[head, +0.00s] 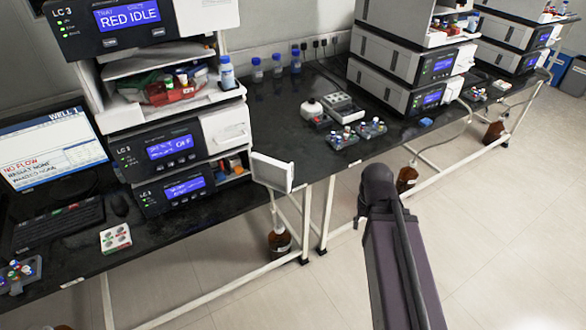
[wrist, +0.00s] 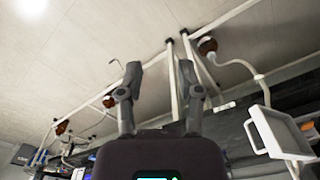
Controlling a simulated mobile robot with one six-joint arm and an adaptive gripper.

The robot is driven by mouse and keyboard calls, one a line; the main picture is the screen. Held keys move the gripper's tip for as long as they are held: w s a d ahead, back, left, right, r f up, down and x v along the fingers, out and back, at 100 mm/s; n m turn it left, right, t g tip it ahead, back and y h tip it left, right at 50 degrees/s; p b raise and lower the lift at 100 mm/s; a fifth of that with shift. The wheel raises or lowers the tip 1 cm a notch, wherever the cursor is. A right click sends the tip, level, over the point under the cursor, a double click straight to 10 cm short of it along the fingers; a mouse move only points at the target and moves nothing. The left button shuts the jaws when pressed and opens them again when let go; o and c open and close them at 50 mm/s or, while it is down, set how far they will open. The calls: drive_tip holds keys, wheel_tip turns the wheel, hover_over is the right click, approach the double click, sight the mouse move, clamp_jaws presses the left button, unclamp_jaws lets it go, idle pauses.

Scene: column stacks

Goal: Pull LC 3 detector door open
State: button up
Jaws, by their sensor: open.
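The LC 3 stack (head: 158,150) stands on the left bench in the head view. Its lowest module (head: 172,192) has a lit blue display. A white door panel (head: 272,172) stands swung out at that module's right, beside an open compartment with small items (head: 235,165). A white framed panel, apparently the same door, shows in the wrist view (wrist: 279,132). The module above has a white front panel (head: 225,128) that looks closed. My gripper (wrist: 159,68) is open and empty, with the panel to its right and apart from it. I cannot make out its fingers in the head view.
A monitor (head: 50,150) and keyboard (head: 58,222) are left of the stack. Blue-capped bottles (head: 277,66) and sample trays (head: 343,138) stand on the bench behind. The floor (head: 480,190) at right is clear.

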sight(275, 174)
drive_tip(key=shift+d, duration=0.2)
drive_tip(key=shift+w, duration=0.1)
drive_tip(key=w+a+r+m+p, duration=0.1)
drive_tip(key=w+a+r+p, duration=0.2)
drive_tip(key=w+a, duration=0.4)
drive_tip(key=w+a+r+m+p, duration=0.1)
drive_tip(key=w+a+r+p, duration=0.2)
drive_tip(key=w+a, duration=0.5)
drive_tip(key=w+a+r+p, duration=0.2)
drive_tip(key=w+a, duration=0.5)
drive_tip(key=w, duration=0.4)
drive_tip(key=shift+a+r+m+p, duration=0.25)
drive_tip(key=shift+r+m+p, duration=0.15)
drive_tip(key=shift+f, duration=0.2)
wheel_tip(275, 174, down, 13)
drive_tip(key=b, duration=1.3)
drive_tip(key=shift+d+f+b, duration=0.1)
drive_tip(key=shift+f+b, duration=0.1)
drive_tip(key=shift+b, duration=0.2)
